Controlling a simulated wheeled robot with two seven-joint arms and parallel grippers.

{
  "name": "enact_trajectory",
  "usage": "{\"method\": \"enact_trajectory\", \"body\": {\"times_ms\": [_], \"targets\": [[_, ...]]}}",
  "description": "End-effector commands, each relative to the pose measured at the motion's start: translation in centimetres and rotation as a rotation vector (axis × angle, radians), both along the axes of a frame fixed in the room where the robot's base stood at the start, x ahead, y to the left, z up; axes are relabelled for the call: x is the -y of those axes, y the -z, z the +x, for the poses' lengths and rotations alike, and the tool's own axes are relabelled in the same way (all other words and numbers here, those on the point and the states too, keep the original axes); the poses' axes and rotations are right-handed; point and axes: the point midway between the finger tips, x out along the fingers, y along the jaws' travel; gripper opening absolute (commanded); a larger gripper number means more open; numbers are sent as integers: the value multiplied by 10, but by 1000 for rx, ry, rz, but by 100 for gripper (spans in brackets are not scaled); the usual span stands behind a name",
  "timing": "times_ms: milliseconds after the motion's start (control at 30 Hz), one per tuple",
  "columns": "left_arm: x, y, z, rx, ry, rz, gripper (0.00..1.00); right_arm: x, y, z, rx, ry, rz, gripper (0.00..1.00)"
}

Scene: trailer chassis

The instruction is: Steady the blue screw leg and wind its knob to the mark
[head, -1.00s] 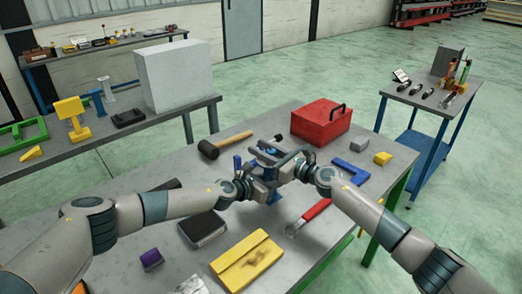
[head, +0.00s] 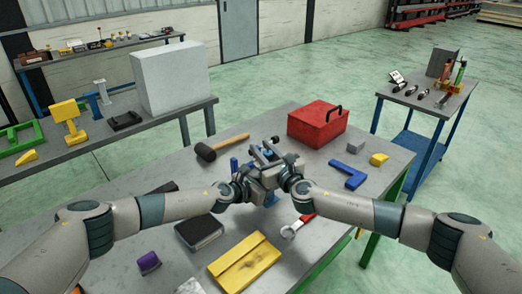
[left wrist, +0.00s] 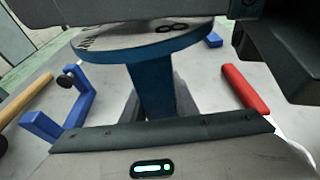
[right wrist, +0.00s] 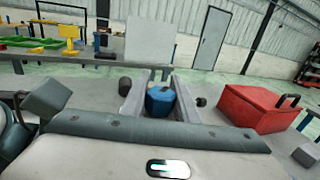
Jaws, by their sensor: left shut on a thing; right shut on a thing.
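The blue screw leg stands upright near the middle of the table; its lower end (head: 271,200) shows below my grippers in the head view. In the left wrist view its blue post (left wrist: 152,88) carries a round disc (left wrist: 130,42) with dark markings on top. My left gripper (left wrist: 155,108) is shut on the post below the disc. The blue faceted knob (right wrist: 160,100) sits between the fingers of my right gripper (right wrist: 152,92), which is shut on it from above. The mark cannot be made out. In the head view, my grippers hide most of the leg.
A hammer (head: 208,151) and a red toolbox (head: 316,124) lie behind. A blue angle bracket (head: 348,174) and grey and yellow blocks lie right. A red-handled wrench (head: 297,226) and yellow folder (head: 243,263) lie in front. A blue clamp-like piece (left wrist: 72,105) stands near the leg.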

Motion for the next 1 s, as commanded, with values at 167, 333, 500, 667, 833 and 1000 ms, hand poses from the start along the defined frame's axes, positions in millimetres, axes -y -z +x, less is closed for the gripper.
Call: {"method": "enact_trajectory", "body": {"times_ms": [167, 333, 500, 667, 833, 1000], "targets": [[3, 0, -2, 1, 8, 1, 0, 1, 1, 0, -3, 47, -1, 5], [3, 0, -2, 2, 7, 2, 0, 2, 2, 1, -5, 70, -4, 5], [3, 0, -2, 2, 6, 2, 0, 3, 3, 1, -7, 75, -5, 5], [2, 0, -2, 2, 6, 2, 0, 3, 3, 1, -7, 74, -6, 5], [2, 0, -1, 1, 4, 1, 0, 3, 3, 1, -7, 75, -6, 46], [1, 0, -1, 1, 2, 1, 0, 3, 3, 1, -6, 75, -5, 46]]}}
